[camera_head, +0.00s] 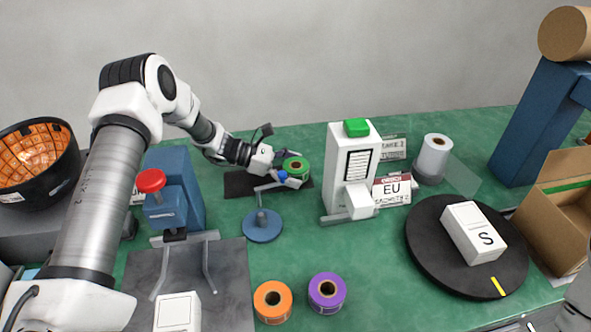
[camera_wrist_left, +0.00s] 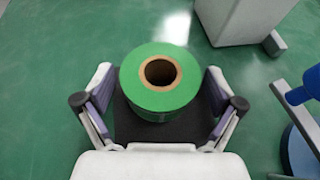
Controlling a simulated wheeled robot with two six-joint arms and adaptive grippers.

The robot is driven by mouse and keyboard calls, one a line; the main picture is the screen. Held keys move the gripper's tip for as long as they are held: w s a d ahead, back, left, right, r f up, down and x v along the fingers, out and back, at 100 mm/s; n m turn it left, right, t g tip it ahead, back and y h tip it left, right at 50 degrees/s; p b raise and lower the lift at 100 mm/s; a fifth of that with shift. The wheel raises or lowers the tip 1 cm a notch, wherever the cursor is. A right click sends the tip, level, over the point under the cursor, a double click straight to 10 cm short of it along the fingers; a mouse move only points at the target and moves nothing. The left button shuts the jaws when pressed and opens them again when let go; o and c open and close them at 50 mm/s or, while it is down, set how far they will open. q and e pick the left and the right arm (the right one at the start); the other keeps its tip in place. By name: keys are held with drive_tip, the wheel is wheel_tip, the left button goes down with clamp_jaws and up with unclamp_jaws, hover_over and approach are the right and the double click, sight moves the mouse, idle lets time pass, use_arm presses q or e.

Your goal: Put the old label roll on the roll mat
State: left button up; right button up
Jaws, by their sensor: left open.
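A green label roll (camera_head: 296,167) with a brown core lies flat at the right part of the black roll mat (camera_head: 240,184); in the left wrist view the roll (camera_wrist_left: 160,101) has the dark mat (camera_wrist_left: 125,128) under it. I take this to be the old label roll. My left gripper (camera_head: 283,172) is open, with one finger on each side of the roll. In the left wrist view, gaps show between the roll and both fingers of the gripper (camera_wrist_left: 159,90). My right gripper is not in view.
A blue round-based stand (camera_head: 262,228) is just in front of the mat. A white label printer (camera_head: 350,160) stands to its right. Orange (camera_head: 272,301) and purple (camera_head: 327,292) rolls lie at the front. A black turntable (camera_head: 425,235) holds a white box (camera_head: 473,232).

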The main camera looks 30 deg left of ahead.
use_arm(q)
drive_tip(key=shift+r, duration=0.1)
drive_tip(key=shift+a+r, duration=0.15)
drive_tip(key=v, duration=1.1)
drive_tip(key=shift+s+a+r, duration=0.1)
drive_tip(key=shift+s+a, duration=0.05)
drive_tip(key=shift+a, duration=0.1)
